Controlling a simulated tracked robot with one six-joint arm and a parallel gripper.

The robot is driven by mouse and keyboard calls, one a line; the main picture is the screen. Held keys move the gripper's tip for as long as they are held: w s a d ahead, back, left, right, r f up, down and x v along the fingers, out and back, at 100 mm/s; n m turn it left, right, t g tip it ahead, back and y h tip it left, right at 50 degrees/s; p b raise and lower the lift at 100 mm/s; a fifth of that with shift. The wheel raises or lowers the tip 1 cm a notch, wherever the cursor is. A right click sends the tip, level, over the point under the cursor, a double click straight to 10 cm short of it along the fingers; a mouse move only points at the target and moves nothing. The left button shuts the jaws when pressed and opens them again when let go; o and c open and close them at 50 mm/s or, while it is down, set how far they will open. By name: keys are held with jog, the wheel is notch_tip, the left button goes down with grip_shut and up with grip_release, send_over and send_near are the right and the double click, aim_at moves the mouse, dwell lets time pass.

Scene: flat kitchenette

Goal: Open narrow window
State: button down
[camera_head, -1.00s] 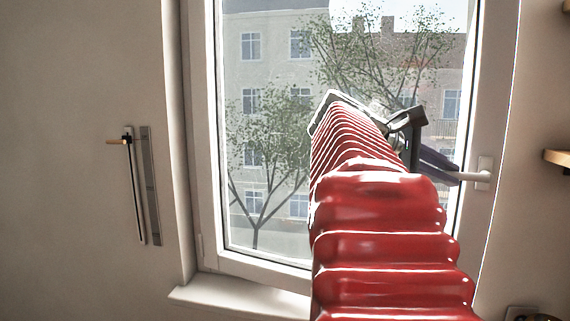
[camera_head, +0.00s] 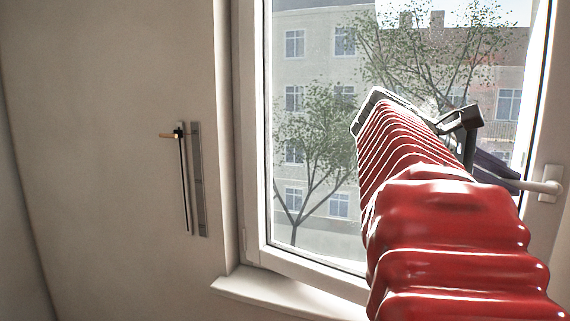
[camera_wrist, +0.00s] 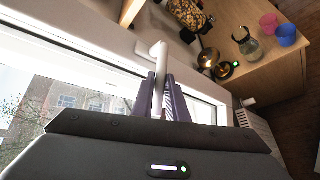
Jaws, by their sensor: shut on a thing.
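The narrow window (camera_head: 251,130) has a white frame and a tall pane, with trees and buildings outside. Its white handle (camera_head: 552,180) lies roughly level on the right side of the frame in the head view. My gripper (camera_head: 515,183) is at the handle's free end, at the tip of my red arm, which covers part of the pane. In the wrist view the dark fingers of my gripper (camera_wrist: 163,98) are closed around the lower part of the handle (camera_wrist: 158,56). I cannot tell from these views whether the sash stands away from its frame.
A dark strip (camera_head: 200,180) with a thin long tool hangs on the left wall. A white sill (camera_head: 250,285) juts out below the window. In the wrist view, a wooden counter (camera_wrist: 275,65) holds a jar (camera_wrist: 187,14), a glass jug (camera_wrist: 250,45), coloured cups (camera_wrist: 286,35) and brass items.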

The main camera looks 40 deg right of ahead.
jog(key=shift+m+g+y, duration=0.3)
jog(key=shift+m+g, duration=0.1)
jog(key=shift+s+a+f, duration=0.1)
jog(key=shift+s+a, duration=0.05)
jog(key=shift+a, duration=1)
jog(key=shift+s+a+f, duration=0.1)
jog(key=shift+s+a, duration=0.05)
jog(key=shift+a, duration=0.95)
jog(key=a+m+g+y, duration=0.1)
jog(key=a, duration=0.5)
jog(key=shift+s+a, duration=0.15)
jog(key=shift+s, duration=0.15)
jog(key=shift+r, duration=0.1)
jog(key=a+m+g+y, duration=0.1)
jog(key=a, duration=0.5)
jog(key=shift+a, duration=0.2)
dwell(0.6)
jog(key=c, duration=1.7)
grip_release()
jog(key=shift+r, duration=0.1)
